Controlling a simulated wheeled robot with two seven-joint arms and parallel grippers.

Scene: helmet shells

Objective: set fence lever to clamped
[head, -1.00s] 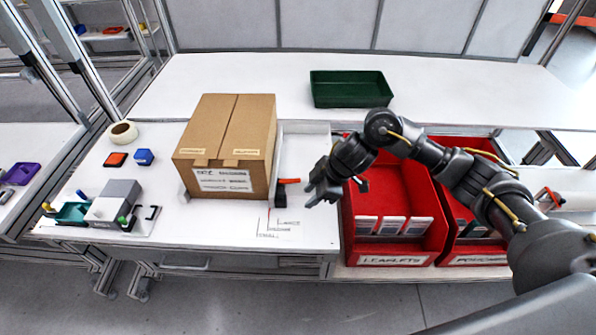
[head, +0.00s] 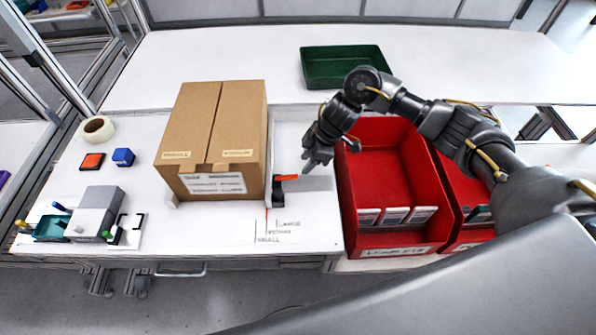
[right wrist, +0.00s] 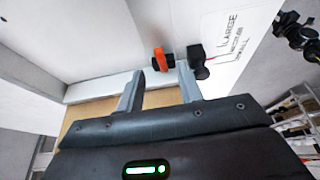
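The fence lever (head: 287,177) is a small orange handle on a black block (head: 278,191), beside the cardboard box's right front corner. In the right wrist view the orange lever (right wrist: 159,58) shows just beyond the fingertips, with the black block and knob (right wrist: 197,58) to its right. My right gripper (head: 309,167) hovers to the right of the lever, apart from it. In the wrist view its two fingers (right wrist: 160,80) are spread with nothing between them. My left gripper is not in the head view; dark jointed parts at the wrist view's upper right cannot be clearly identified.
The cardboard box (head: 212,135) stands left of the lever. Printed size lines with LARGE, MEDIUM and SMALL (head: 280,230) lie in front. Red bins (head: 385,170) stand right, a green tray (head: 343,68) behind. A grey device (head: 95,212) sits at left.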

